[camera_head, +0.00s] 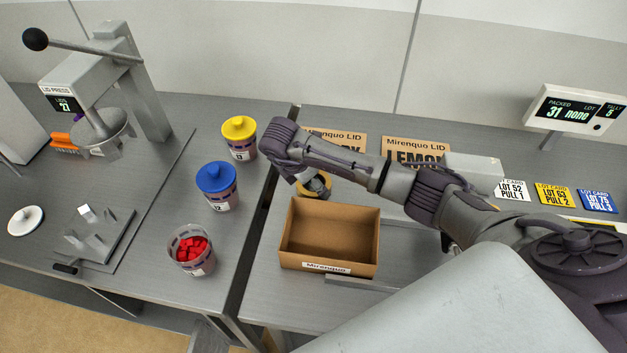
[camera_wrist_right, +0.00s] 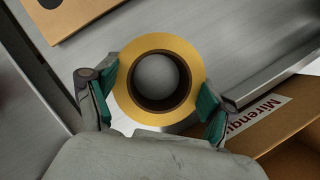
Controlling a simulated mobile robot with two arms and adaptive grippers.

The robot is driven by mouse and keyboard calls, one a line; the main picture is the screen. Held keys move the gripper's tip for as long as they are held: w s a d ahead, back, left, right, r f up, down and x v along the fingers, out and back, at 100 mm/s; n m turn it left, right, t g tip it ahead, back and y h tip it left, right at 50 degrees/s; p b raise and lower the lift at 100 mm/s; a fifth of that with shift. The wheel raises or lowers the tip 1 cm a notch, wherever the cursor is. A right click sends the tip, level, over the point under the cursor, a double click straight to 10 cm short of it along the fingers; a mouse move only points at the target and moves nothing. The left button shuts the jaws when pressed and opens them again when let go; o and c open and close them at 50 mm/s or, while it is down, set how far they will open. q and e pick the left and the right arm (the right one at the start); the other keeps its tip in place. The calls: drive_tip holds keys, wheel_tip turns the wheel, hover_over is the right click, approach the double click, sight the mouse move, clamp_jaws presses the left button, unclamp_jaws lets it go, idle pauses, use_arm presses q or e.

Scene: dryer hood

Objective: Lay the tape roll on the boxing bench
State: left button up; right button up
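The tape roll (camera_wrist_right: 188,60) is a yellow ring with a brown core. In the head view the tape roll (camera_head: 319,187) shows partly under my right gripper (camera_head: 304,177), just behind the open carton. In the right wrist view the green pads of my right gripper (camera_wrist_right: 156,98) lie against opposite sides of the roll, its hole facing the camera. I cannot tell whether the roll touches the surface below. The boxing bench (camera_head: 270,290) is the grey bench on the right. My left gripper is not in view.
An open brown carton (camera_head: 300,264) stands on the bench. Left of a gap, another bench holds yellow (camera_head: 240,137), blue (camera_head: 217,185) and open (camera_head: 191,250) tubs and a lid press (camera_head: 105,75).

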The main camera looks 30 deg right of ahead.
drive_tip(key=shift+o, duration=1.1)
drive_tip(key=shift+a+r, duration=0.15)
drive_tip(key=shift+r, duration=0.1)
drive_tip(key=b+v, duration=0.2)
drive_tip(key=v, duration=0.2)
drive_tip(key=shift+w+r, duration=0.1)
drive_tip(key=shift+r, duration=0.05)
drive_tip(key=p+v, duration=0.1)
drive_tip(key=v, duration=0.4)
drive_tip(key=shift+r+p, duration=0.35)
drive_tip(key=shift+p, duration=0.05)
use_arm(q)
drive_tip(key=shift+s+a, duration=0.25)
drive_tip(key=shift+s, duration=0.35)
use_arm(e)
drive_tip(key=shift+v, duration=0.8)
drive_tip(key=shift+a, duration=0.1)
